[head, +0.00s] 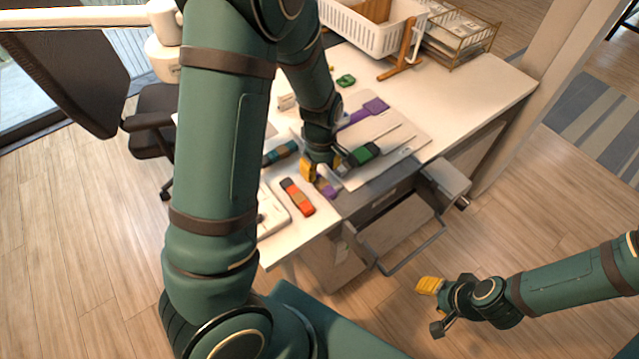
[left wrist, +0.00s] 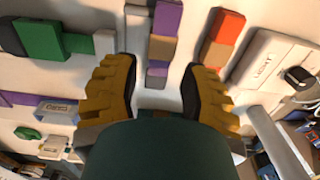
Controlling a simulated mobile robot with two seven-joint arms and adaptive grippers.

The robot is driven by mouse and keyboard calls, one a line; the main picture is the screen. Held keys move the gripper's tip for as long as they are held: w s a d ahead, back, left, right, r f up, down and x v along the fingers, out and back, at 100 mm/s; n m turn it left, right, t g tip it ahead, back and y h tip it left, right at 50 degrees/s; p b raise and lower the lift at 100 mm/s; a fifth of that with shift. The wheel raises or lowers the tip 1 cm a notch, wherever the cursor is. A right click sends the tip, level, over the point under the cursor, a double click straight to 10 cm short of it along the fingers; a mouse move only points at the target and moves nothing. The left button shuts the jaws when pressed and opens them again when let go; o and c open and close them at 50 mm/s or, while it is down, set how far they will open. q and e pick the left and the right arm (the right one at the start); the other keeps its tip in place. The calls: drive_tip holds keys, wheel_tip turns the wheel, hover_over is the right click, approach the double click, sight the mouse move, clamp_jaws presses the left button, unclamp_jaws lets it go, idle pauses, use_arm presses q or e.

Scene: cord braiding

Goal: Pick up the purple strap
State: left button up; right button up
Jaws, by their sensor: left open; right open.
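A purple strap (head: 329,190) with a brown band lies on the white table near its front edge, partly hidden by my left gripper. In the left wrist view the purple strap (left wrist: 168,18) runs down between the two yellow fingertips, with its brown band and a grey part below. My left gripper (head: 322,172) is open over it; the wrist view shows the fingers (left wrist: 160,85) apart on either side, with gaps to the strap. I cannot tell its height above the table. My right gripper (head: 434,306) is open and empty, off the table over the floor.
A red-orange strap (head: 297,197) lies left of the purple one, a green one (head: 362,154) to its right. Another purple piece (head: 368,110) lies on the board (head: 400,150) behind. A white basket (head: 365,32) stands at the back. An open drawer (head: 400,240) juts out in front.

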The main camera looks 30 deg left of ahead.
sight(319, 180)
use_arm(q)
drive_tip(key=f+b, duration=0.1)
drive_tip(key=f, duration=0.1)
drive_tip(key=f+b, duration=0.1)
drive_tip(key=f, duration=0.2)
drive_tip(key=shift+a+f, duration=0.2)
drive_tip(key=shift+f, duration=0.15)
clamp_jaws()
